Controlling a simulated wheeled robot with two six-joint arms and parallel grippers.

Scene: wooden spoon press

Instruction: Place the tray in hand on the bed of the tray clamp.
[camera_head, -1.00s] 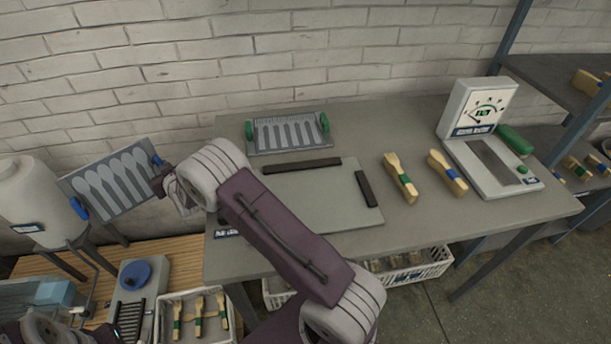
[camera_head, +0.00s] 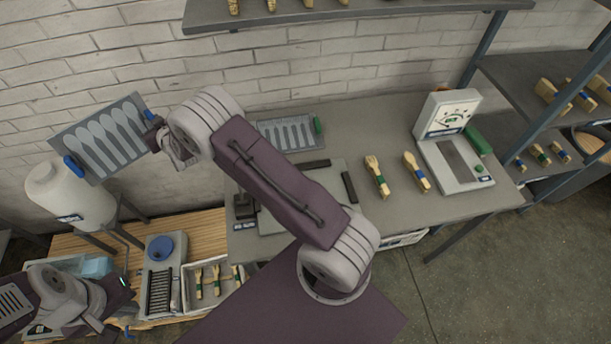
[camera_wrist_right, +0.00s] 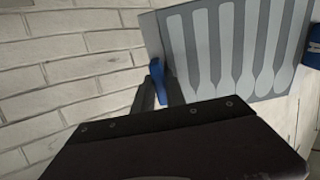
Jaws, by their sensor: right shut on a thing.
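The grey tray (camera_head: 98,140) has spoon-shaped recesses and a blue grip at each end. My right gripper (camera_head: 153,132) is shut on its right end and holds it tilted in the air, left of the table. The tray also fills the upper right of the right wrist view (camera_wrist_right: 240,50), with a blue grip near the dark fingers. The tray clamp's grey bed (camera_head: 325,180) has black rails and is bare where it shows; my right arm hides much of it. My left gripper (camera_head: 124,296) is low at the left; its finger gap is unclear.
A second spoon tray with green grips (camera_head: 290,133) lies at the table's back. A white tank (camera_head: 70,195) is below the held tray.

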